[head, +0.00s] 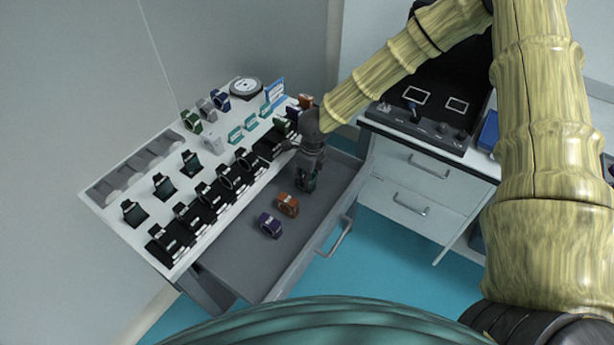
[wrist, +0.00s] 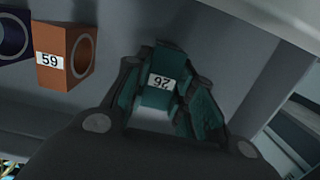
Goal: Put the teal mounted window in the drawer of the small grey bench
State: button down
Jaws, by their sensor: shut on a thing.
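The teal mounted window (head: 307,184) is between the fingers of my gripper (head: 305,172), in or just over the open drawer (head: 255,262) of the small grey bench. In the wrist view it shows as a dark teal block (wrist: 155,98) with a white number label, between my gripper's fingers (wrist: 165,125). My gripper points down and is shut on it. I cannot tell whether the window touches the drawer floor. An orange mount (head: 288,204) and a purple mount (head: 270,225) lie in the drawer, left of my gripper.
The bench top (head: 128,233) above the drawer holds several black mounts, small coloured mounts and a grey tray (head: 138,168). A white cabinet (head: 415,178) with drawers stands to the right, a black panel (head: 432,118) on it. The drawer's near part is clear.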

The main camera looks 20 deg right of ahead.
jog(key=shift+f, duration=0.1)
jog(key=c, duration=1.2)
grip_release()
notch_tip(320, 180, up, 12)
jog(key=s, duration=0.1)
jog(key=shift+d, duration=0.45)
jog(key=shift+s, duration=0.1)
